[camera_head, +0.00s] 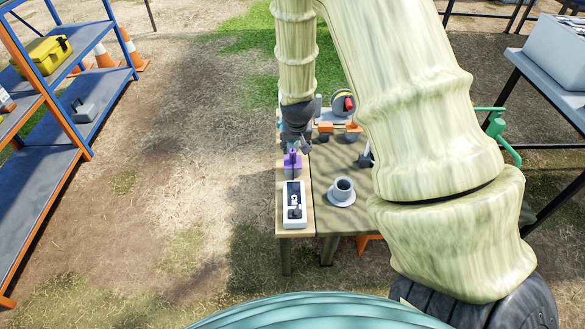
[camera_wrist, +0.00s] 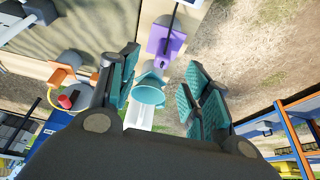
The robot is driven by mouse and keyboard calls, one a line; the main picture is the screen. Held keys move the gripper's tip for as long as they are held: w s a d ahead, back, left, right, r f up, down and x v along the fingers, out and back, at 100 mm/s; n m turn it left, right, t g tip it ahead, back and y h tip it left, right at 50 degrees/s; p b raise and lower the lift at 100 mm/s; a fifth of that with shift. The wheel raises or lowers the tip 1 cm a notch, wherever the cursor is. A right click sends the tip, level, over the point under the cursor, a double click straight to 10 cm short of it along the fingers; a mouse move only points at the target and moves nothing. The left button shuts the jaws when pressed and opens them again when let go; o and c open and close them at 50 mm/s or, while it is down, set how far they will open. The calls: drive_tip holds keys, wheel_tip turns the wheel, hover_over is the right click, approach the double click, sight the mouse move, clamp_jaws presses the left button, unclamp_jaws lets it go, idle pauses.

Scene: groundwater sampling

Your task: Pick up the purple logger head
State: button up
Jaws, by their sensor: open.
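The purple logger head (camera_head: 292,161) stands on the narrow left strip of the work table (camera_head: 323,172), just in front of my gripper (camera_head: 295,140) in the head view. In the wrist view the purple logger head (camera_wrist: 166,42) lies top centre, beyond the opening between my gripper's teal-padded fingers (camera_wrist: 161,68). The fingers are spread apart, with nothing held between them. A pale teal round object (camera_wrist: 148,95) shows between the fingers, nearer the wrist. The logger head's underside is hidden.
A white box with a dark panel (camera_head: 294,205) and a grey cup on a saucer (camera_head: 341,199) stand nearer on the table. Orange items (camera_head: 326,128) and a reel (camera_head: 343,103) are behind. A blue-and-orange shelf (camera_head: 60,145) is at left, with open ground between.

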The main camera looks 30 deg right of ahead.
sight(293, 151)
drive_tip(key=b+x, duration=0.1)
drive_tip(key=x, duration=0.4)
drive_tip(key=shift+w+d+f, duration=0.2)
drive_tip(key=shift+w, duration=0.1)
drive_tip(key=shift+w+b+x, duration=0.25)
drive_tip(key=shift+b+x, duration=0.1)
drive_tip(key=shift+x, duration=0.95)
drive_tip(key=shift+w+b+x, duration=0.2)
drive_tip(key=shift+b+x, duration=0.15)
drive_tip(key=shift+x, duration=0.95)
drive_tip(key=shift+a+r, duration=0.15)
drive_tip(key=shift+r, duration=0.05)
clamp_jaws()
